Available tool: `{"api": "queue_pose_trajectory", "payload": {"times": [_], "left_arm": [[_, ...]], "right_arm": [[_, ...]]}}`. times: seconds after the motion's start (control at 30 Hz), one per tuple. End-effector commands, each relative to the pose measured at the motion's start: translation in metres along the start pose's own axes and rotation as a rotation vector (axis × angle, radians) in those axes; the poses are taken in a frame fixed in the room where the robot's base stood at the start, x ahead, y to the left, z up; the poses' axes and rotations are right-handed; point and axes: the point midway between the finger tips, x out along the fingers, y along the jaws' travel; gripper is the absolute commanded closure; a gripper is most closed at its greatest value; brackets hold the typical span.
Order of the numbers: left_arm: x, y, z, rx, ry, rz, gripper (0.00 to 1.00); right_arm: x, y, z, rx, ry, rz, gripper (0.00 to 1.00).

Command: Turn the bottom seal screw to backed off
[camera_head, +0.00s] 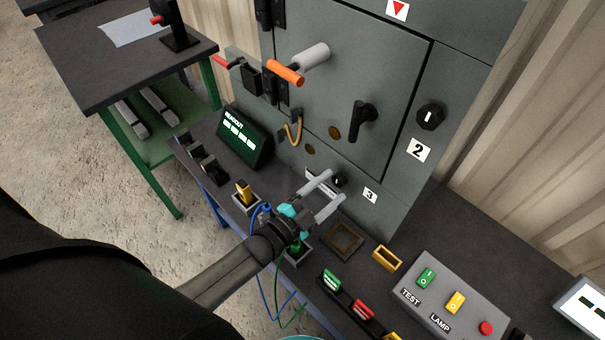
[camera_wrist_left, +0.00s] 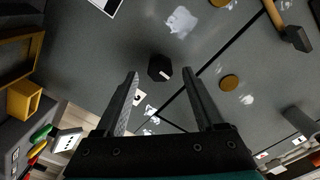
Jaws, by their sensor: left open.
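A small black screw head (camera_head: 338,181) with a white mark sits low on the grey cabinet front, beside the label 3 (camera_head: 370,195). I take it as the bottom seal screw. In the left wrist view the screw (camera_wrist_left: 158,66) shows a short white line at its lower right edge. My left gripper (camera_head: 335,187) is open and empty, and points at the cabinet. In the wrist view its two fingertips (camera_wrist_left: 160,74) lie either side of the screw, which appears beyond them; contact cannot be told. My right gripper is not in view.
Above are a black door handle (camera_head: 362,121), a black knob (camera_head: 430,117) by label 2, and an orange-ended lever (camera_head: 286,72). A readout (camera_head: 245,138) stands left on the bench. A switch box (camera_head: 450,298), yellow holder (camera_head: 387,258) and coloured blocks lie right and in front.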

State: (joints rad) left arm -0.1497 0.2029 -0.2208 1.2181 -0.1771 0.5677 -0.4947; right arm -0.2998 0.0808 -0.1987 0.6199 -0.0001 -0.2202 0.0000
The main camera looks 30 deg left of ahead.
Motion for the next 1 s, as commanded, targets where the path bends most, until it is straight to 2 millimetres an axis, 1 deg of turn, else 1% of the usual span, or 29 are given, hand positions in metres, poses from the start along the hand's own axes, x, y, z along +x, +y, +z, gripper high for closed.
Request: {"api": "queue_pose_trajectory", "payload": {"times": [0.2,0.4,0.5,0.6,0.7,0.8,1.0], "left_arm": [[-0.045,-0.001,0.000,0.001,-0.003,0.003,0.29],[-0.090,-0.001,0.000,0.002,-0.003,0.003,0.29],[-0.110,0.000,0.000,0.001,-0.003,0.003,0.29],[-0.124,0.000,0.000,0.001,-0.002,0.002,0.29],[-0.134,0.000,0.000,0.001,-0.001,0.001,0.29],[-0.139,-0.001,0.000,0.001,0.001,0.000,0.29],[-0.140,-0.001,0.000,0.001,0.001,0.000,0.29]], "right_arm": [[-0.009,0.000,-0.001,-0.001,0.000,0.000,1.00],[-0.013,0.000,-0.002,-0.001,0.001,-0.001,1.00],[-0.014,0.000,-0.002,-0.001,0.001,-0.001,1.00],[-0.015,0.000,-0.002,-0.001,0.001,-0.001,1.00],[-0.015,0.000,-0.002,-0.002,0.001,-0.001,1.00],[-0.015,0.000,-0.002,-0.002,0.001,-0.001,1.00],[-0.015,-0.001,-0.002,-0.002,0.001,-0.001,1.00]]}}
